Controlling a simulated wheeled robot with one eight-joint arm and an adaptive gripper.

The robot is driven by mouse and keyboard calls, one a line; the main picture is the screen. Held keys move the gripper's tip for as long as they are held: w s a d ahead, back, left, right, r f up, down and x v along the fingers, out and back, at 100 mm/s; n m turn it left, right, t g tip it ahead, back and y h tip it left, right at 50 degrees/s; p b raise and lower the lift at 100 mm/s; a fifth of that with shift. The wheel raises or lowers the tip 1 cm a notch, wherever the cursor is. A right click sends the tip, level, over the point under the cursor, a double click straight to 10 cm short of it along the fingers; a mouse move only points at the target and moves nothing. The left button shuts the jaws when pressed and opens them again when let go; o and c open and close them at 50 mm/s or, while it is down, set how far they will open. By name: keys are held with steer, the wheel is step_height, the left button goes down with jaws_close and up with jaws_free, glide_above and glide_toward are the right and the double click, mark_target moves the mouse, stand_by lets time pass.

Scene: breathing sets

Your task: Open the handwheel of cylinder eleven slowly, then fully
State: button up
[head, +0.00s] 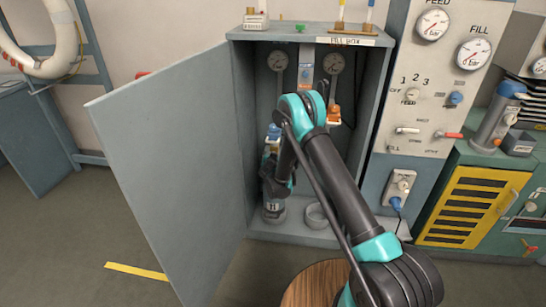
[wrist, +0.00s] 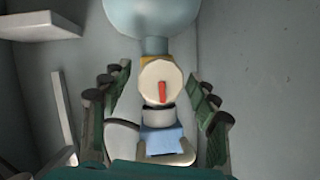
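A grey cylinder (head: 273,214) stands inside the open fill box, its dark label too small to read surely. Its upper part is largely hidden behind my gripper (head: 275,172); a blue and white top (head: 273,132) shows above. In the wrist view, my gripper (wrist: 158,108) is open, one finger on each side of the valve fittings. Between them are a cream round face (wrist: 150,76) with a red mark and a blue block (wrist: 160,142) below it. A pale blue rounded body (wrist: 150,14) is at the top. I cannot tell which part is the handwheel, and no finger clearly touches these parts.
The cabinet door (head: 165,165) stands open at left. Inside the fill box are two gauges (head: 278,61), an orange fitting (head: 333,115) and a round dish (head: 317,216) on the floor. The control panel (head: 425,140) is at right. A wooden round top (head: 312,284) is in front.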

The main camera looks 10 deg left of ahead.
steer(key=c, duration=1)
steer(key=n+h, duration=0.1)
steer(key=n, duration=0.1)
steer(key=n+h, duration=0.1)
steer(key=n, duration=0.1)
steer(key=shift+a+h, duration=0.2)
steer(key=shift+h, duration=0.2)
steer(key=n+h, duration=0.2)
steer(key=n, duration=0.2)
steer(key=shift+h, duration=0.4)
steer(key=shift+t, duration=0.3)
steer(key=o, duration=1.2)
steer(key=shift+c, duration=0.2)
